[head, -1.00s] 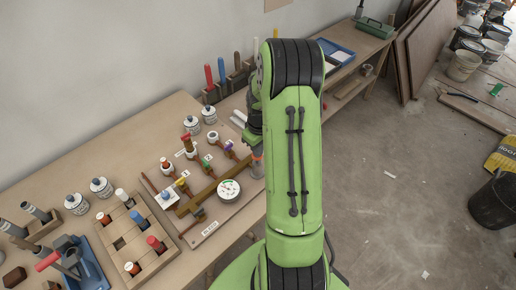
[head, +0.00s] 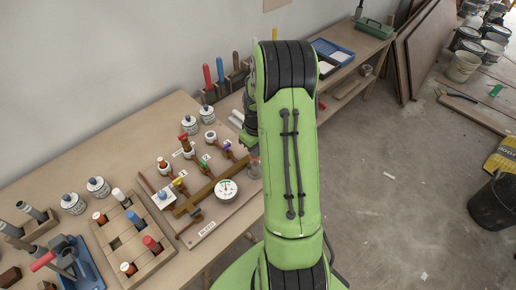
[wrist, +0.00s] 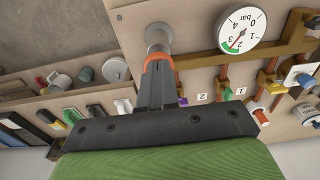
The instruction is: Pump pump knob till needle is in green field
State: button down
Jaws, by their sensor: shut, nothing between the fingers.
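The pump stands at the right end of the valve board. Its grey barrel shows in the wrist view (wrist: 158,38) and, partly behind my arm, in the head view (head: 254,169). The orange-red knob (wrist: 158,63) is at the barrel's end by my fingertips. My gripper (wrist: 158,76) is shut and empty, its fingers lined up with the knob; they appear to touch it, but the contact is hard to see. The round white gauge (wrist: 243,29) is beside the pump, also in the head view (head: 226,189). Its needle seems to point near the green field, but I cannot tell whether it is inside.
Coloured valves stand on the board (head: 207,231) left of the pump. A wooden block with coloured handles (head: 110,229) and white jars (head: 98,187) are farther left. Upright tools (head: 221,71) line the wall.

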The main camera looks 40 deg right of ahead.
jog(key=r, duration=0.5)
jog(key=shift+s+d+r, duration=0.3)
jog(key=shift+s, duration=0.1)
notch_tip(320, 180, up, 6)
jog(key=shift+a+r+p, duration=0.15)
jog(key=shift+a+p, duration=0.05)
jog(key=shift+p, duration=0.1)
jog(key=shift+w, duration=0.1)
jog(key=s+a+r+t, duration=0.1)
jog(key=a+r, duration=0.6)
jog(key=s+a+r+t, duration=0.2)
jog(key=s+a+r, duration=0.1)
jog(key=s+a, duration=0.4)
jog(key=s+a+r+t, duration=0.2)
jog(key=s+a+r, duration=0.1)
jog(key=s+a, duration=0.4)
jog(key=shift+s, duration=1.05)
